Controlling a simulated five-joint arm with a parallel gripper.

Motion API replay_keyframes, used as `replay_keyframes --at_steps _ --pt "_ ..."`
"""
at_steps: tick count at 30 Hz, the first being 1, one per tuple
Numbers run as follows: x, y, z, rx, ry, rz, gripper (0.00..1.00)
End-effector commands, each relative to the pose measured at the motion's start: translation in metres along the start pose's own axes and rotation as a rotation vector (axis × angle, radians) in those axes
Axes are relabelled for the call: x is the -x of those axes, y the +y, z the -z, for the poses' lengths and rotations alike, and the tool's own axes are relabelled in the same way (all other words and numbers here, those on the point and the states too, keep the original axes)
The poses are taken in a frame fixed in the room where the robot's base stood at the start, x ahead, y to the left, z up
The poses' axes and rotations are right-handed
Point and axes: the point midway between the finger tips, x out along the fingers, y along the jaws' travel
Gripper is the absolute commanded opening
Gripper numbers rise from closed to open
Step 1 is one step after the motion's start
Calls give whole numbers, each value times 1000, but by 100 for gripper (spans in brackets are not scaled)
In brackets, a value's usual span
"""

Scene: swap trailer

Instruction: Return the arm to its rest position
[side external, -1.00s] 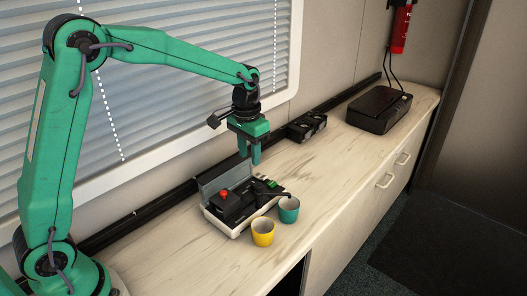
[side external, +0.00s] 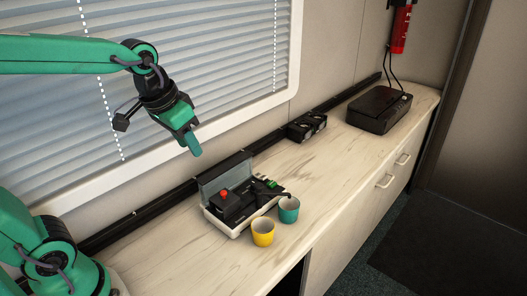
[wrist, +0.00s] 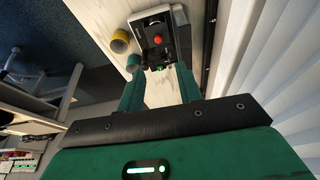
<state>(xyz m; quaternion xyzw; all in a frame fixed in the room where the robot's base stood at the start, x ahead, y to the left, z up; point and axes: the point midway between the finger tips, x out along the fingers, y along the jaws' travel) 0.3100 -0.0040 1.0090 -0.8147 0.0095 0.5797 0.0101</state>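My gripper (side external: 193,150) hangs in the air in front of the window blinds, up and left of the black-and-white device, touching nothing. In the wrist view its two green fingers (wrist: 160,72) stand apart with nothing held between them. My arm is folded back to the left, and its upper part runs out of the side view at the left edge.
The device (side external: 238,205) with a red knob sits on the wooden counter (side external: 335,168). A yellow cup (side external: 263,233) and a teal cup (side external: 289,209) stand upright beside it. A black box (side external: 379,108) and a small black unit (side external: 307,126) lie farther back.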

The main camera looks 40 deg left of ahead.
Motion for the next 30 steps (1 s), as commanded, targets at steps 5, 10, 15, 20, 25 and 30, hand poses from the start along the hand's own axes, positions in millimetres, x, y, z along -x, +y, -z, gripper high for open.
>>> replay_keyframes --at_steps 5,10,15,20,25,30 --pt "13 -1 -30 9 58 2 35" --pt "18 -1 -57 18 107 4 35" --pt "19 -1 -76 24 142 5 35" --pt "19 -1 -84 27 157 6 35" --pt "18 -1 -86 28 158 6 35" --pt "18 -1 -85 27 158 6 35"
